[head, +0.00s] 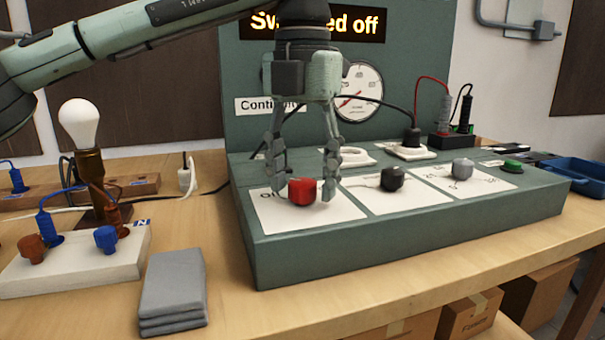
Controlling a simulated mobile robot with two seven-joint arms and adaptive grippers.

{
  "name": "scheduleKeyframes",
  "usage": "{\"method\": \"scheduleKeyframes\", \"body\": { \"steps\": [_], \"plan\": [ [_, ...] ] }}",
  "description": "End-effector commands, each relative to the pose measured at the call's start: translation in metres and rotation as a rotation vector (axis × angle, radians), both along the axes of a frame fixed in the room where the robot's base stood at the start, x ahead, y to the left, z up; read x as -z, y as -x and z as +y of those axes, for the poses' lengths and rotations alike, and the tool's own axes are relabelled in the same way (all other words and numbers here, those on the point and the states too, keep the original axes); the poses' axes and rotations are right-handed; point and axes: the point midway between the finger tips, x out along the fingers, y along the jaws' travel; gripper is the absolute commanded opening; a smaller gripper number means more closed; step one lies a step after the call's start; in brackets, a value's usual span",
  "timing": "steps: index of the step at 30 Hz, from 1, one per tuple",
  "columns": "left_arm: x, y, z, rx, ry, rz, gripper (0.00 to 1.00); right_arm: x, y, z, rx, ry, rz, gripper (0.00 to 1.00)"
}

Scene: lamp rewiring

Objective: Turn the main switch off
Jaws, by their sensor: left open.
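The main switch looks to be the red knob (302,191) on a white label plate at the left of the green control panel (400,238). The lit display (362,22) at the top reads partly "Sw...ed off"; my arm covers the middle of it. My left gripper (303,190) points down over the red knob with its fingers apart, one on each side of the knob. I cannot tell whether the fingers touch it. The plate's lettering is mostly hidden by the gripper. My right gripper is not in view.
A black knob (392,179) and a grey knob (462,168) sit right of the red one. A lamp with a bulb (79,124) and a folded grey cloth (173,284) stand left of the panel. A blue tray (575,173) lies at the right.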

Motion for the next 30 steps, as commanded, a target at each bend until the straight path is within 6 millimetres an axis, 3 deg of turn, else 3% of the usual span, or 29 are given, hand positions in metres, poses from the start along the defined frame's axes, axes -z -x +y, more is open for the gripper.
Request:
{"method": "scheduleKeyframes", "body": {
  "steps": [4,8,15,21,30],
  "plan": [
    [-0.005,0.000,0.000,0.000,0.001,-0.002,0.53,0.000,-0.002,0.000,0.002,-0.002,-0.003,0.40],
    [-0.022,0.000,-0.001,0.000,0.000,-0.003,0.53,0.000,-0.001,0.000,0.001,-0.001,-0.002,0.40],
    [-0.074,0.000,-0.001,-0.003,0.000,-0.004,0.53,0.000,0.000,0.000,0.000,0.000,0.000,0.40],
    [-0.108,0.000,0.000,-0.003,-0.002,-0.003,0.53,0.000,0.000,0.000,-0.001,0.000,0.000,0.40],
    [-0.120,0.000,0.000,0.000,0.000,0.000,0.53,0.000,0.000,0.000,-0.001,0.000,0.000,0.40]
  ]
}}
